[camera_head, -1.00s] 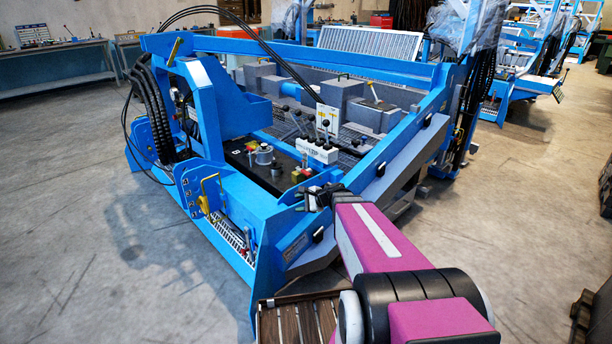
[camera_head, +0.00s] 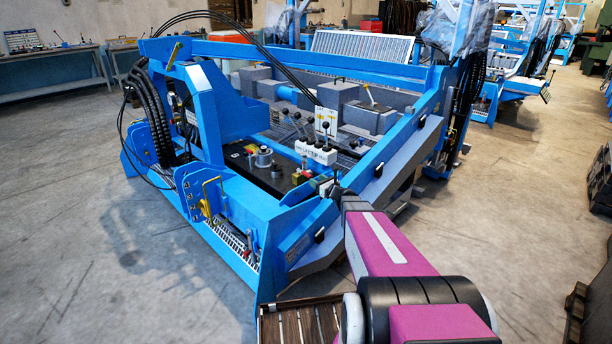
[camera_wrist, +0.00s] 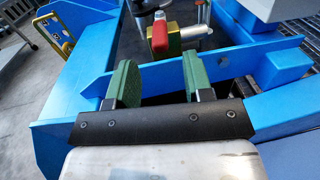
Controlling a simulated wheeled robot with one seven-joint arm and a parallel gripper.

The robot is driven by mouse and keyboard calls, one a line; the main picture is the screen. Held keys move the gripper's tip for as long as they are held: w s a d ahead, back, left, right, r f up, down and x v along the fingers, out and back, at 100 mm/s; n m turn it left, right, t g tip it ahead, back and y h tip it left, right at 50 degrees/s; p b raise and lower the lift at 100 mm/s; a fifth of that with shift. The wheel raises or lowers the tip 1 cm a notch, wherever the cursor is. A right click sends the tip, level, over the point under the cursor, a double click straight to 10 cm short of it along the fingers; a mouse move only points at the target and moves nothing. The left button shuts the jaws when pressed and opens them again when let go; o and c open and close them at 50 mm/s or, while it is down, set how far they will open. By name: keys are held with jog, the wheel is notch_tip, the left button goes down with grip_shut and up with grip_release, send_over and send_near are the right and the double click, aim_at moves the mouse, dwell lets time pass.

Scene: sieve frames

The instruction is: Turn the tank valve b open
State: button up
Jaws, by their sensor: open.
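A small valve with a red handle (camera_wrist: 160,34) on a brass-coloured body (camera_wrist: 188,38) shows in the wrist view, just beyond my fingers. In the head view the red and yellow valve (camera_head: 301,177) sits on the dark panel of the blue machine. No label "b" is readable on it. My gripper (camera_wrist: 160,82) is open, its two green finger pads apart with nothing between them. The valve is ahead of the pads and apart from them. In the head view my gripper (camera_head: 329,188) is small and dark, to the right of the valve.
A blue frame bar (camera_wrist: 225,70) crosses right behind and between my fingers. A yellow handle (camera_head: 207,197) is on the machine's left side plate. Several black-knobbed levers (camera_head: 318,150) stand behind the valve. The floor (camera_head: 90,240) at left is clear.

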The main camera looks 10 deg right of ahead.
aim_at(306, 173)
jog(key=x, duration=0.8)
jog(key=shift+w+a, duration=0.15)
grip_shut()
